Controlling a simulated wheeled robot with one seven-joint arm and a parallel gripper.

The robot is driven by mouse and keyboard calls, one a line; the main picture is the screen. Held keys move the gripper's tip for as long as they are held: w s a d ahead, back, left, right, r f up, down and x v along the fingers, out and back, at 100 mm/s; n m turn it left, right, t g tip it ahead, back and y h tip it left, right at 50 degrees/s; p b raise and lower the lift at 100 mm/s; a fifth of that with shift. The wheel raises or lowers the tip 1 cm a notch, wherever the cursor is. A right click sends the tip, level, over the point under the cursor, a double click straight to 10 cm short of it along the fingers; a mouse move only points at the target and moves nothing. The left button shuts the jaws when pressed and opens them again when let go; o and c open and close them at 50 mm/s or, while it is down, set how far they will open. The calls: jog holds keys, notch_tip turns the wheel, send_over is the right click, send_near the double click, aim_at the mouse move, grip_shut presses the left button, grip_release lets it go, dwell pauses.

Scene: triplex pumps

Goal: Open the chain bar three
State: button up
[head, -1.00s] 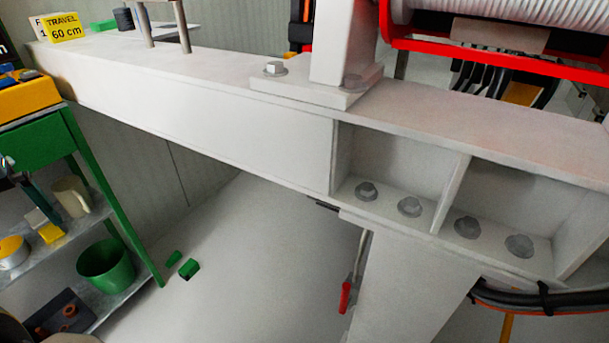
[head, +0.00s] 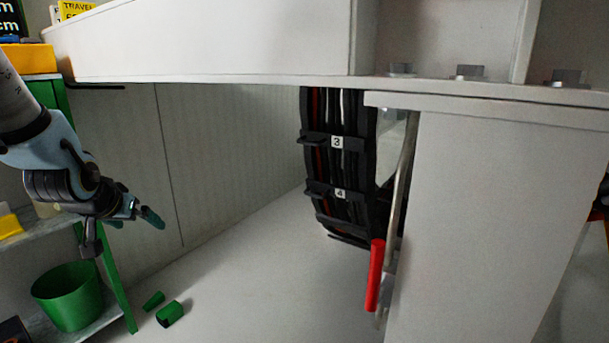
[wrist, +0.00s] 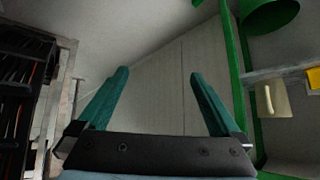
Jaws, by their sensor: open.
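A black cable chain (head: 340,215) hangs under the white beam in the head view, with cables running through it. Its bar three (head: 318,140), a black crossbar with a white "3" label, lies across the cables near the top and looks shut. Bar four (head: 325,191) lies below it. My gripper (head: 140,217) is at the left of the head view, well apart from the chain. In the wrist view my gripper (wrist: 159,74) has its teal fingers spread with nothing between them. The chain also shows at the left edge of the wrist view (wrist: 22,85).
A lever with a red handle (head: 375,275) hangs just right of the chain, before a white post (head: 470,220). The white beam (head: 210,45) runs above. A green shelf rack with a green bucket (head: 67,297) stands left. Green blocks (head: 170,314) lie on the floor.

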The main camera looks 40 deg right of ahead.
jog(key=s+d+r+m+h, duration=0.1)
jog(key=d+m+h, duration=0.15)
jog(key=d, duration=0.55)
jog(key=s+d+r+m+h, duration=0.1)
jog(key=s+d+r+h, duration=0.15)
jog(key=d, duration=0.45)
jog(key=m+g+h, duration=0.3)
jog(key=m+h, duration=0.1)
jog(key=h, duration=0.3)
send_near(307, 143)
jog(key=b+x, duration=0.2)
jog(key=x, duration=0.7)
jog(key=shift+b, duration=0.3)
jog(key=shift+c, duration=0.2)
grip_shut()
